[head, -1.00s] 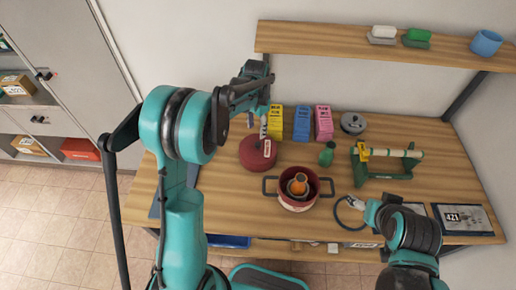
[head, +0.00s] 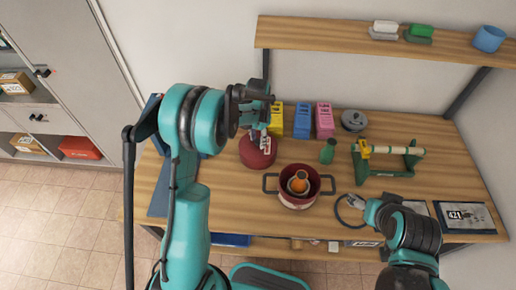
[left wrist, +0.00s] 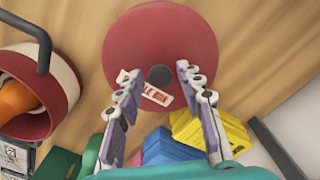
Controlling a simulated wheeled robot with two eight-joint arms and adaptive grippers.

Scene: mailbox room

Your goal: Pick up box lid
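The lid is a dark red disc (head: 256,154) on the wooden table, left of the red pot. In the left wrist view the red lid (left wrist: 160,35) shows a dark round knob (left wrist: 159,75) at its middle and a white label beside it. My left gripper (head: 263,138) is above the lid. In the left wrist view my left gripper (left wrist: 156,78) is open, its two fingers on either side of the knob, with gaps between. My right gripper (head: 358,203) is low over the table at the right, too small to read clearly.
A red pot (head: 299,202) with an orange item inside stands right of the lid. Yellow (head: 275,118), blue (head: 302,121) and pink (head: 324,120) boxes stand behind. A green bottle (head: 328,152) and a roll holder (head: 386,165) are further right. A shelf (head: 340,40) hangs above.

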